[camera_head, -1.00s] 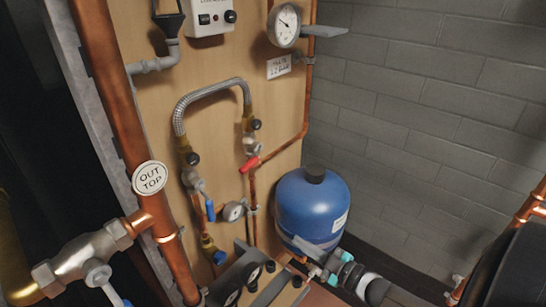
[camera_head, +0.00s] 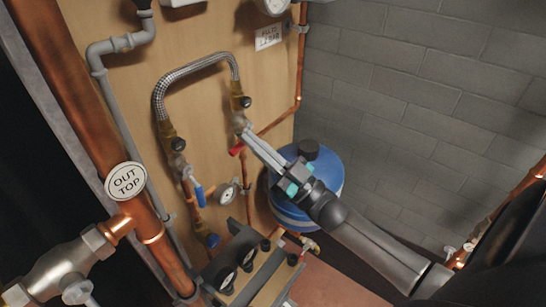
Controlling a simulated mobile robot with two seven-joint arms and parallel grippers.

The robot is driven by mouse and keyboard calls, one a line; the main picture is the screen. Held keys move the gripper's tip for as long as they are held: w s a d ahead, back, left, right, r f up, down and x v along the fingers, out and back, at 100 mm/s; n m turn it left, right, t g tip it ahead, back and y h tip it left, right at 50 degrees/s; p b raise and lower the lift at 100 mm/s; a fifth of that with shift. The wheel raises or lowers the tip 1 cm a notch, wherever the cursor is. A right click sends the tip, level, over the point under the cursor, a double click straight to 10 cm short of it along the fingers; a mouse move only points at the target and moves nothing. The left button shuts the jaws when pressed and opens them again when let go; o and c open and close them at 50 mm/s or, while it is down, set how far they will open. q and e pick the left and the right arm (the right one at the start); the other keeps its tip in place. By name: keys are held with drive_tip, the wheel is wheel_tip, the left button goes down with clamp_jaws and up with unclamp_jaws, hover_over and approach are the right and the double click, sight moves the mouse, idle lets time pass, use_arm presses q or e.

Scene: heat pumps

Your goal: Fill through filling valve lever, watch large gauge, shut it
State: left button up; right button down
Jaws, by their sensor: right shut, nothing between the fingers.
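A braided filling hose (camera_head: 193,73) loops on the wooden board. At its right end is a valve with a red lever (camera_head: 238,149). Below its left end is a valve with a blue lever (camera_head: 198,194), pointing downward. My right gripper (camera_head: 243,133) is shut and empty. Its fingertips are at the right valve, just above the red lever; I cannot tell whether they touch it. The large gauge (camera_head: 271,4) is cut off by the top edge, so its needle cannot be read. A small gauge (camera_head: 228,192) sits right of the blue lever. My left gripper is not visible.
A blue vessel (camera_head: 297,216) stands behind my right arm. A copper pipe tagged "OUT TOP" (camera_head: 126,181) runs down the left. A placard (camera_head: 268,38) hangs below the large gauge. A block wall (camera_head: 420,100) is at right.

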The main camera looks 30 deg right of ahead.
drive_tip(key=shift+w+a+f+b, duration=0.2)
drive_tip(key=shift+w+f+b, duration=0.5)
drive_tip(key=shift+w+f, duration=0.65)
drive_tip(key=shift+s+f, duration=0.1)
